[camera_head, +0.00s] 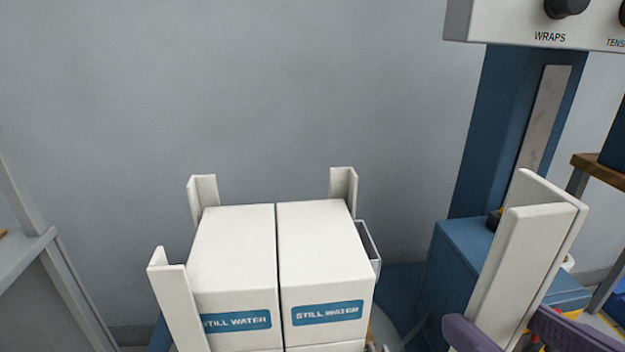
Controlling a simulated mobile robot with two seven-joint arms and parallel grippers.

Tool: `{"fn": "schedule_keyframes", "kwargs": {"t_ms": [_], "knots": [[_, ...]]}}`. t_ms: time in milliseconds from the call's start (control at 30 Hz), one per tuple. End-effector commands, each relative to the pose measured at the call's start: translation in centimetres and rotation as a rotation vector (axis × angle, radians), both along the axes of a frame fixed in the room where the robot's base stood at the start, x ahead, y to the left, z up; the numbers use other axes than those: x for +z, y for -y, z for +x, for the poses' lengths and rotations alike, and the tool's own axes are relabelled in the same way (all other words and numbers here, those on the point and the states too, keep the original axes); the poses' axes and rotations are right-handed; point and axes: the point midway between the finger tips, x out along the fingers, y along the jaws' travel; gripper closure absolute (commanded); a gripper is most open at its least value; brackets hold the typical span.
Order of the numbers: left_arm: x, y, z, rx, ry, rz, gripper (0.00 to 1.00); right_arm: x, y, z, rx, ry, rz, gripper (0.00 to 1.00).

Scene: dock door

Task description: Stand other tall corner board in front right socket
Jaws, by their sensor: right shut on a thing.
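A tall white corner board (515,255) is upright and slightly tilted at the lower right. My right gripper (512,338), with purple fingers, is shut on its lower part at the bottom edge. The board is to the right of the water cartons (235,245) and apart from them. Other white corner boards stand at the stack's front left (175,300), back left (203,190) and back right (343,188). No board stands at the front right corner. The front right socket is not visible. My left gripper is not in view.
A blue machine column (510,120) with a white control panel (520,25) marked WRAPS stands behind the held board. A blue machine base (455,265) lies between the stack and the board. A shelf (600,170) is at the far right. A grey wall closes the back.

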Motion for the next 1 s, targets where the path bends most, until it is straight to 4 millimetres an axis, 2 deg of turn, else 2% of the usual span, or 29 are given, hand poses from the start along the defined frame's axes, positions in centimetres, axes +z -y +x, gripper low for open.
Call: {"fn": "schedule_keyframes", "kwargs": {"t_ms": [200,700,900,1000], "knots": [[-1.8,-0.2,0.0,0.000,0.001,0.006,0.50,-0.1,-0.1,3.1,0.001,0.014,0.001,1.00],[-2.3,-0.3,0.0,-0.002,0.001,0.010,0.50,0.1,-0.5,14.2,0.000,0.005,-0.001,1.00],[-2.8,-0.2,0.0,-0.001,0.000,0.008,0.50,0.1,-0.6,18.1,-0.001,0.004,0.000,1.00],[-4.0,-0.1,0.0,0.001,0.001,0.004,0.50,-2.8,-0.6,17.8,0.000,-0.005,0.000,1.00]]}}
